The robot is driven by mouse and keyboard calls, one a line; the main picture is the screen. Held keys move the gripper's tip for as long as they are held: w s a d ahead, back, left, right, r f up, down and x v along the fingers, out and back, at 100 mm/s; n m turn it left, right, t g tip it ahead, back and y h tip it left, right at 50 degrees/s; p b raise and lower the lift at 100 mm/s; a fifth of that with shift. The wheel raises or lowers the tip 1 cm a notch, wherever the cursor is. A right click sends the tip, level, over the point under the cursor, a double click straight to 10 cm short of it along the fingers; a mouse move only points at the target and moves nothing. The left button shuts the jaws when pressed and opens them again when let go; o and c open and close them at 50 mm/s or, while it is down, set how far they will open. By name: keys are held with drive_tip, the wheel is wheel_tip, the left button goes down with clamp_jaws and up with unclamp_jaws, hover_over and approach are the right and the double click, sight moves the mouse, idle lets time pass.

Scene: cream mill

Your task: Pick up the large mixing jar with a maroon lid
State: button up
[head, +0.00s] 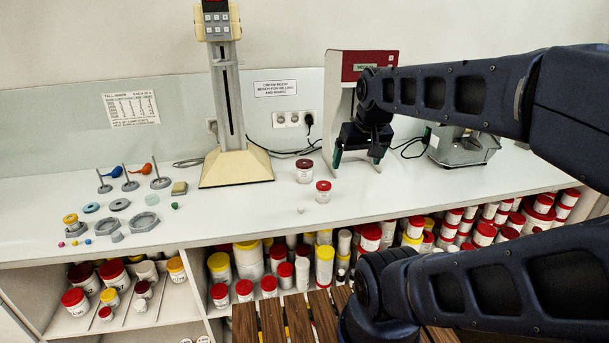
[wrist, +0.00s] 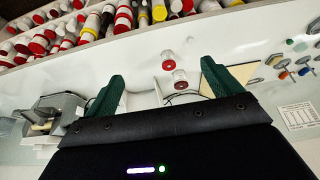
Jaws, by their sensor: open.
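The large jar with a maroon lid (head: 304,175) stands upright on the white counter, just right of the beige mixer's base. It also shows in the wrist view (wrist: 180,83), between the fingers in the picture but some way beyond them. A slightly smaller jar with a brighter red lid (head: 323,195) stands in front and to its right; the wrist view shows it too (wrist: 168,65). My gripper (head: 358,158) is open and empty, to the right of both jars in the head view, above the counter. Its green fingers (wrist: 161,82) are spread apart.
The beige mixer (head: 236,165) stands left of the jars, and a grey-and-red machine (head: 340,95) stands behind my gripper. Small stands and rings lie on the left counter. Shelves below the counter (head: 245,262) hold many lidded jars.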

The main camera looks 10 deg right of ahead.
drive_tip(key=n+g, duration=0.5)
drive_tip(key=n, duration=1)
hover_over(304, 166)
drive_tip(key=w+d, duration=0.1)
drive_tip(key=w, duration=0.2)
wheel_tip(304, 166, down, 15)
wheel_tip(304, 166, down, 11)
drive_tip(key=shift+w+r, duration=0.15)
drive_tip(key=shift+c, duration=0.2)
drive_tip(key=c, duration=0.9)
